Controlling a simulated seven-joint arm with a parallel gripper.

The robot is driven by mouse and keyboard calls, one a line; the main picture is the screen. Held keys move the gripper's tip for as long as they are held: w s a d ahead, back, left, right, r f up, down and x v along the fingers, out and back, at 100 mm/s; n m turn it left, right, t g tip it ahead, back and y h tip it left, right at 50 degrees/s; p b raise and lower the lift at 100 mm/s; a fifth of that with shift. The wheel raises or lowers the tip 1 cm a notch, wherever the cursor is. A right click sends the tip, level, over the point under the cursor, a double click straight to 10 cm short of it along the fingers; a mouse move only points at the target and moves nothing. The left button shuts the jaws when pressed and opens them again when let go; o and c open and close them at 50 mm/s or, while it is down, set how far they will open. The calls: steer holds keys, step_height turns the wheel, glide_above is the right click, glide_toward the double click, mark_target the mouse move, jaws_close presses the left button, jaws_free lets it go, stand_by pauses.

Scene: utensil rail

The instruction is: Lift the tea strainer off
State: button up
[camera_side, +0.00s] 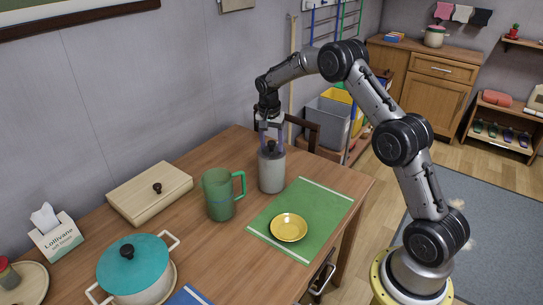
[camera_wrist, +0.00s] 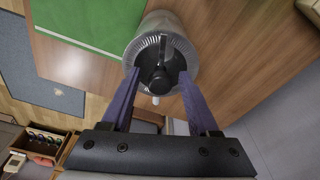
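I cannot make out a tea strainer in either view. My gripper (camera_side: 271,149) points down over a grey canister (camera_side: 271,173) on the wooden table, its purple fingers spread. In the wrist view my gripper (camera_wrist: 158,74) has one finger on each side of the canister's black knob (camera_wrist: 157,80), with a gap showing on both sides. The gripper looks open and empty. The canister (camera_wrist: 144,32) shows a ridged round rim from above. How far the fingertips reach down beside the knob is hard to tell.
A green pitcher (camera_side: 219,195) stands close left of the canister. A green mat (camera_side: 320,212) with a yellow dish (camera_side: 289,227) lies to the right. A wooden box (camera_side: 150,198) and a teal-lidded pot (camera_side: 134,268) stand further left. A chair (camera_side: 299,128) is behind the table edge.

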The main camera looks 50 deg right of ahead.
jaws_close()
step_height(320, 180, up, 14)
stand_by(1.2)
steer(key=shift+r, duration=0.1)
